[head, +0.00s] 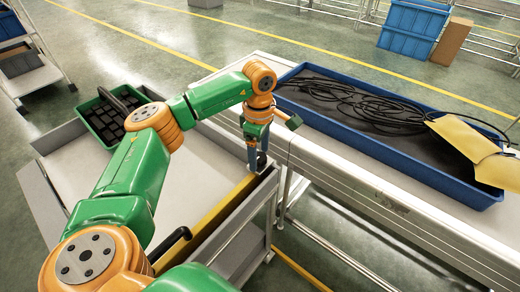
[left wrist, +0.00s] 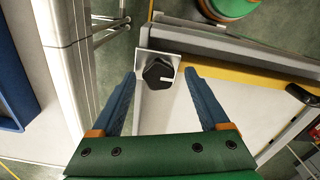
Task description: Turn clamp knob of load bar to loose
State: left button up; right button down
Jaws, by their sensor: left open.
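The clamp knob (left wrist: 158,73) is a black, lobed knob with a short white mark on its right side, in the left wrist view. It sits on a pale square plate (left wrist: 145,98) at the end of the yellow load bar (left wrist: 240,72). In the head view the load bar (head: 226,213) runs along the cart's near right edge, and the knob is mostly hidden by my gripper. My left gripper (left wrist: 161,75) is open, pointing down over the knob, with one blue finger on each side of it. Whether the fingers touch it I cannot tell. My right gripper is out of view.
A black handle (head: 172,246) stands on the bar nearer me. A green crate (head: 105,118) with dark blocks stands in the cart. The conveyor (head: 330,172) runs close beside my gripper and carries a blue tray (head: 375,152) with black cables (head: 360,100) and yellow sheets (head: 468,143).

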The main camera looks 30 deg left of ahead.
pick_arm(q)
jog(key=shift+w+f, duration=0.15)
jog(key=c, duration=0.6)
grip_shut()
